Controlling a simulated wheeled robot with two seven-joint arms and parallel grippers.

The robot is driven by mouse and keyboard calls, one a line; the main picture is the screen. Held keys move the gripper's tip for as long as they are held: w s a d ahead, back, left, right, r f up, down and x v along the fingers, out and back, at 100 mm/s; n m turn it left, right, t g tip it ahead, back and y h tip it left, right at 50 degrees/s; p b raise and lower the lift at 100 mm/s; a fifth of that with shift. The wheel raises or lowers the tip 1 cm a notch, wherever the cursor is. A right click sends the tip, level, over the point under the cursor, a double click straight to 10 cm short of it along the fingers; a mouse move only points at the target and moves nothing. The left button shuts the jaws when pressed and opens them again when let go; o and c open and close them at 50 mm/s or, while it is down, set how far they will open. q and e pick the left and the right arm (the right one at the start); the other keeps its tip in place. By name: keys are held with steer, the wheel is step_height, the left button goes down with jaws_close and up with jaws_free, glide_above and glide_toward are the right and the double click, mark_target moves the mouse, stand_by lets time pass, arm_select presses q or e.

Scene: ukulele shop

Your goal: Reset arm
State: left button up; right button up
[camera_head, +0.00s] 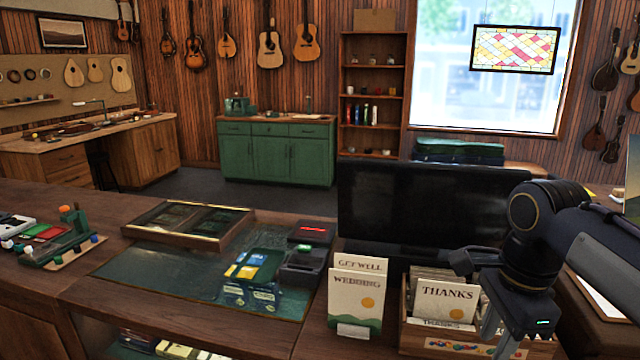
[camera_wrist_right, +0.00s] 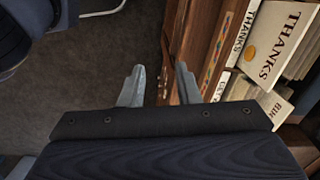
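My right arm comes in from the right in the head view. My right gripper (camera_head: 498,345) points down beside the wooden card box (camera_head: 450,346) at the counter's front edge. In the right wrist view the two fingers of the gripper (camera_wrist_right: 160,72) stand apart with nothing between them. Below the gap there are dark floor and the box's side. Whether a finger touches the box, I cannot tell. My left arm and gripper are not in view.
A black monitor (camera_head: 420,208) is behind. A card reader (camera_head: 305,262), a framed display case (camera_head: 190,222) and several small items occupy the counter (camera_head: 85,215).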

steer(key=s+a+f+n+t+y, duration=0.1)
steer(key=s+a+f+n+t, duration=0.1)
steer(key=s+f+n, duration=0.5)
steer(key=s+a+f+n+t+y, duration=0.2)
steer(key=s+f+n+t, duration=0.1)
steer(key=s+f+n, duration=0.4)
steer(key=shift+s+a+n, duration=0.3)
steer(key=shift+s+n, duration=0.05)
steer(key=shift+n, duration=0.85)
